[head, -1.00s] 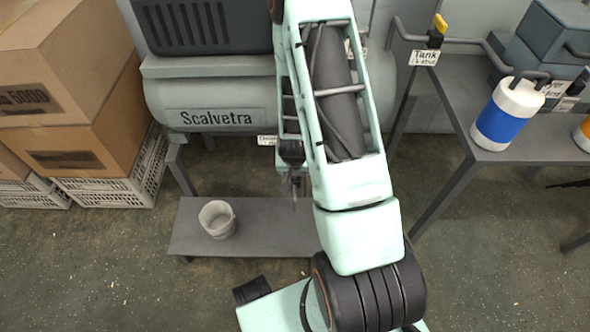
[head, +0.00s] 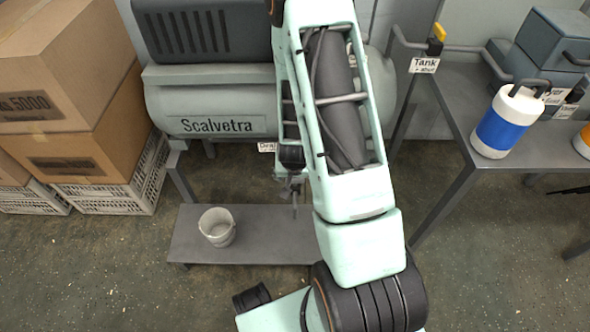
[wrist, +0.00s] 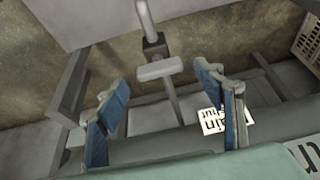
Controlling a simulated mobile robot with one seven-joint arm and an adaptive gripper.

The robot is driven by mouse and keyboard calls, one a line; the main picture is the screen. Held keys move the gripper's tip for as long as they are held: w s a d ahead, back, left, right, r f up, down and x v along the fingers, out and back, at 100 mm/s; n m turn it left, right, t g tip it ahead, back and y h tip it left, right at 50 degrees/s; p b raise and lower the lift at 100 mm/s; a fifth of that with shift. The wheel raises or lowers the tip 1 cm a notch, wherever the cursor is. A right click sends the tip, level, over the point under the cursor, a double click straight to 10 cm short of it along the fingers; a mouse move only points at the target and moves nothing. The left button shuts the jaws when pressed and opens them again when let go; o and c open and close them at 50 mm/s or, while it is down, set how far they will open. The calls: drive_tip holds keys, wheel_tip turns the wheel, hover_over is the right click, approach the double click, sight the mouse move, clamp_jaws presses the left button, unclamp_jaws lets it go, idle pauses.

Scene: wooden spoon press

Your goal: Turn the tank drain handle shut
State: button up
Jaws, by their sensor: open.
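The drain handle (wrist: 160,68) is a small grey T-shaped piece in the wrist view, beside a dark valve block (wrist: 155,46) on a grey pipe (wrist: 145,16). My gripper (wrist: 165,105) is open, with one blue-padded finger on each side of the picture. The handle shows between and beyond the fingertips, apart from both. A white drain label (wrist: 212,119) sits beside the right finger; in the head view it shows (head: 267,147) left of my arm. The tank (head: 215,125) is marked Scalvetra. In the head view, my arm hides most of the drain area.
A low grey shelf (head: 190,246) with a white bucket (head: 217,227) stands below the tank. A yellow-handled valve with a Tank label (head: 424,65) is at upper right. A bench (head: 455,110) bears a blue-and-white jug (head: 508,122). Boxes (head: 70,75) stand left.

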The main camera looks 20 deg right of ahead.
drive_tip(key=v, duration=1)
drive_tip(key=shift+r, duration=0.2)
idle(0.3)
